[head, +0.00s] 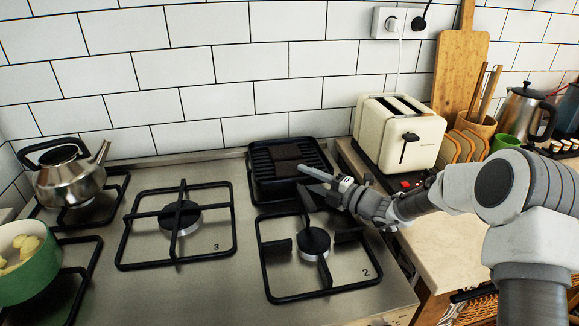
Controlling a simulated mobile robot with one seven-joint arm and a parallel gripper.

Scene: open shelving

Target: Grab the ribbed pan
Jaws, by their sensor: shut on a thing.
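The ribbed pan (262,168) is black and square with raised ridges, and sits at the back right of the hob against the tiled wall. Two dark brown pieces (287,153) lie on its ridges; I cannot tell what they are. My gripper (304,181) reaches in from the right at the pan's front right corner, one finger at the rim and one lower in front. It is shut on the pan near this corner. The exact grip and any handle there are hidden by the fingers. The pan looks level.
A steel kettle (70,184) and a green pot (30,278) with pale food stand on the left burners. Burner 3 (180,218) and burner 2 (313,245) are empty. A cream toaster (388,150) stands close right of the pan, with a wooden board (460,75) behind.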

